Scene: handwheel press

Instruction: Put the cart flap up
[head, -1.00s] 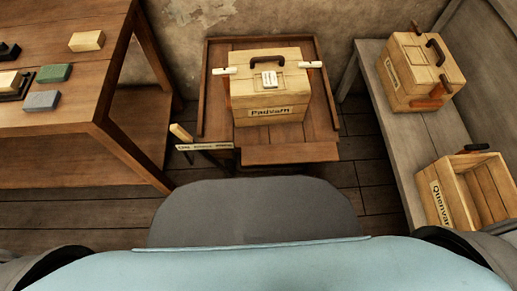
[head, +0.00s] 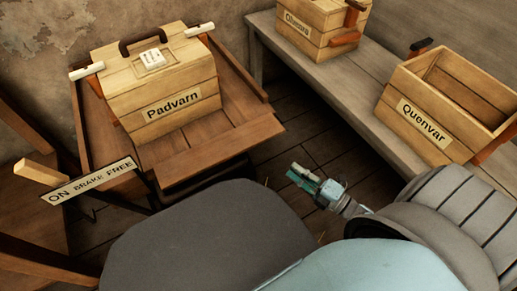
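The wooden cart (head: 240,104) stands at the left, with raised rims along its sides. Its flap (head: 222,142) is the plain board along the front edge; it looks lowered, with no raised rim there. My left gripper is out of view.
A brake lever (head: 42,173) with an "ON BRAKE FREE" plate (head: 90,181) is at the cart's left front. A grey bench (head: 368,125) at the right bears a closed box (head: 312,28) and an open "Quenvar" crate (head: 425,120). Floor between is clear.

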